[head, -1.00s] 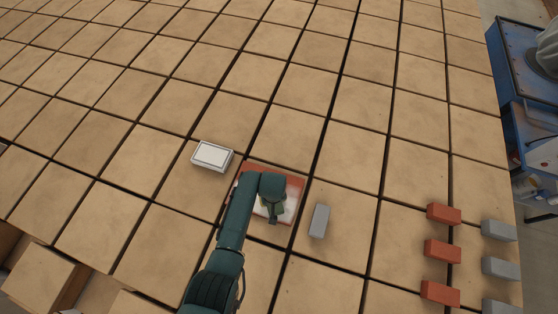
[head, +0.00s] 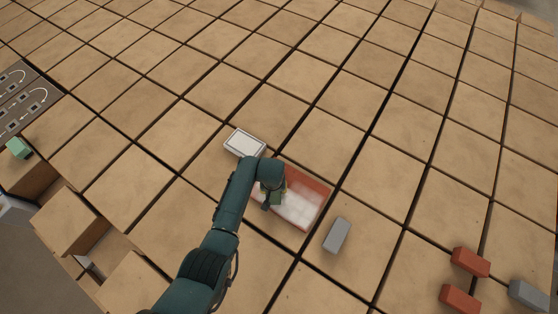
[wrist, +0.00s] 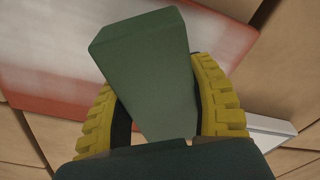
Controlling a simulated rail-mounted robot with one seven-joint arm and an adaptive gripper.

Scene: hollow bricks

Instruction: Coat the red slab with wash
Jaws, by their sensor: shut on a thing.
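The red slab (head: 315,185) lies flat on the tiled surface. White wash covers much of its middle and lower part, with streaky edges; red shows along its upper and right borders. The slab also fills the upper left of the wrist view (wrist: 60,50), white in the middle with red edges. My gripper (head: 270,198) is over the slab's left part, and my arm hides some of it. Its yellow fingers are shut on a green block (wrist: 145,65). I cannot tell whether the block touches the slab. A white tray (head: 244,142) sits just beyond the slab's upper left.
A grey brick (head: 337,235) lies right of the slab. Red bricks (head: 470,261) and a grey brick (head: 528,294) lie at the lower right. A green piece (head: 18,148) and a dark panel with white arrows (head: 25,98) are at the far left. Tiles beyond the slab are clear.

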